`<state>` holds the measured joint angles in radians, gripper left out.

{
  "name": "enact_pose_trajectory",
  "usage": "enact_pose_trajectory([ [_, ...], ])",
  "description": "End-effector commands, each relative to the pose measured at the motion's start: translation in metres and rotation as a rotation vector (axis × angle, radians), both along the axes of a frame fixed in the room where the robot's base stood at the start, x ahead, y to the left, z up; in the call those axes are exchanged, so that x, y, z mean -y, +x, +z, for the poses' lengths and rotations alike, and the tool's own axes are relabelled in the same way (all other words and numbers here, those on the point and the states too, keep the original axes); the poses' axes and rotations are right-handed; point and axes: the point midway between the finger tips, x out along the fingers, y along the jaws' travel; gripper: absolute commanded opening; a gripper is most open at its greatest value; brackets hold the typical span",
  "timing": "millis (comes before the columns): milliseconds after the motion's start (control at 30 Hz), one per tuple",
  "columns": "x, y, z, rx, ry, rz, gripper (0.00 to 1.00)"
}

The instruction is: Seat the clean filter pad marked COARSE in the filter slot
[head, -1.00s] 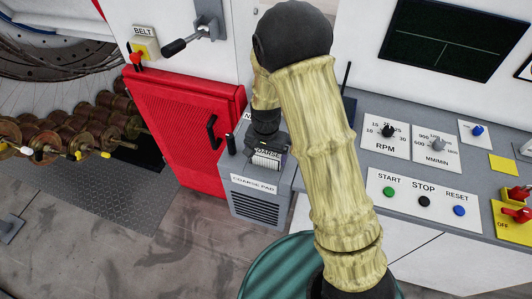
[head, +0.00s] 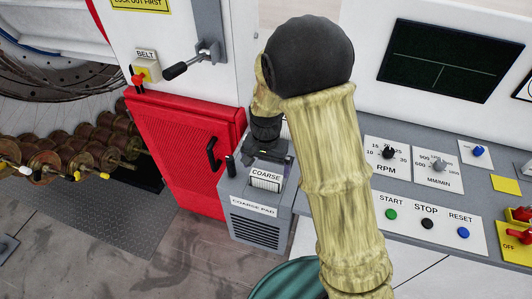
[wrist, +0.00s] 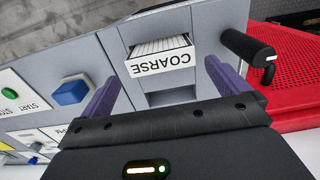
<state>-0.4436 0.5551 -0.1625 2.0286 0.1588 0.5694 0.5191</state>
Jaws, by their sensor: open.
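The white pleated filter pad marked COARSE (head: 265,178) sits in the opening at the top of the grey housing (head: 245,207), which is labelled COARSE PAD. Its label faces outward, and its pleats show above the label. The pad also shows in the wrist view (wrist: 160,58), upside down there, within the grey slot. I cannot tell how deep it sits. My gripper (wrist: 161,75) is open. Its two purple fingers stand apart, one to each side of the pad in the picture, with a visible gap to it. In the head view my gripper (head: 268,153) is just behind the pad, partly hidden.
A red mesh door (head: 185,150) with a black handle (head: 213,156) stands left of the housing. A control panel with START (head: 391,214), STOP and RESET buttons lies to the right. A teal drum (head: 285,280) is in front. Spools (head: 75,150) are at far left.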

Motion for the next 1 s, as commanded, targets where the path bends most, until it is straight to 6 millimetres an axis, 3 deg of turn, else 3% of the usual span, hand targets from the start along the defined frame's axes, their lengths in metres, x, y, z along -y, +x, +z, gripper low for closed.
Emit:
enact_pose_trajectory([
  [200,0.000,0.001,0.042,0.005,0.001,0.000,1.00],
  [333,0.000,0.000,0.057,0.001,0.001,0.000,1.00],
  [1000,0.000,0.000,0.062,0.000,0.000,0.000,1.00],
])
